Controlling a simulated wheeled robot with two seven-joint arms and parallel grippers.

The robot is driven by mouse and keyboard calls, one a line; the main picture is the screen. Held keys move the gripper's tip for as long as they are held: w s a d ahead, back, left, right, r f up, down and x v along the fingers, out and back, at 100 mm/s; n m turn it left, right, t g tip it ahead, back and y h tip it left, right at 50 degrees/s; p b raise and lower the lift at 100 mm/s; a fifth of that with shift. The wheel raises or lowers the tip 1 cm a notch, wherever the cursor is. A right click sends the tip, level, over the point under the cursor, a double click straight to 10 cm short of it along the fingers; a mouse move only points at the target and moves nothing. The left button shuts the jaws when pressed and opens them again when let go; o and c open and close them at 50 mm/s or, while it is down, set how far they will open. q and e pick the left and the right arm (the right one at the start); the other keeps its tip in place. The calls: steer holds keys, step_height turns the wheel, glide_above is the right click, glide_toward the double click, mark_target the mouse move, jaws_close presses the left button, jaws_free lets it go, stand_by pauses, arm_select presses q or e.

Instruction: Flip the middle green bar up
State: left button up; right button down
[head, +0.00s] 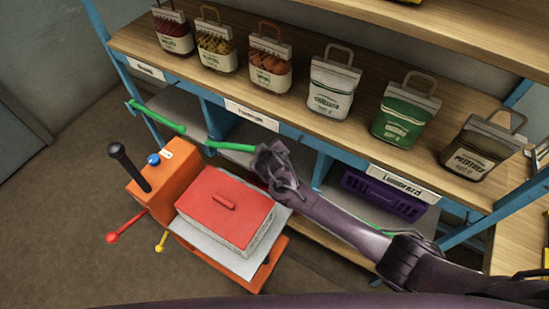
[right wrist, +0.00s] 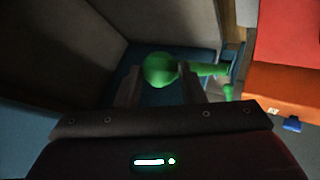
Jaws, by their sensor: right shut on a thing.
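The middle green bar (head: 232,147) runs roughly level in front of the shelf's middle bay in the head view. My right gripper (head: 264,162) is at the bar's right end and covers part of it. In the right wrist view the bar's round green end (right wrist: 160,70) sits between the two fingers of the right gripper (right wrist: 160,87), which is shut on it. From there the bar runs off to the right. Another green bar (head: 158,118) is at the left bay, and part of a third (head: 378,227) shows at the right, behind my arm. My left gripper is not in view.
An orange cart (head: 148,196) with a red-lidded box (head: 222,206) stands close in front of the middle bay. Several sacks stand on the wooden shelf (head: 293,97) above. A purple crate (head: 382,196) sits in the right bay. Floor at left is clear.

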steer(key=shift+w+a+r+n+g+h+p, duration=0.15)
steer(key=shift+a+r+n+g+h+p, duration=0.2)
steer(key=shift+a+r, duration=0.85)
steer(key=c, duration=0.9)
jaws_free()
steer(key=shift+a, duration=0.2)
steer(key=shift+c, duration=0.2)
steer(key=shift+o, duration=0.5)
steer(key=shift+w, duration=0.1)
steer(key=shift+d+r, duration=0.15)
steer(key=shift+d, duration=0.05)
steer(key=v, duration=0.8)
steer(key=shift+s+a, duration=0.3)
steer(key=shift+s, duration=0.1)
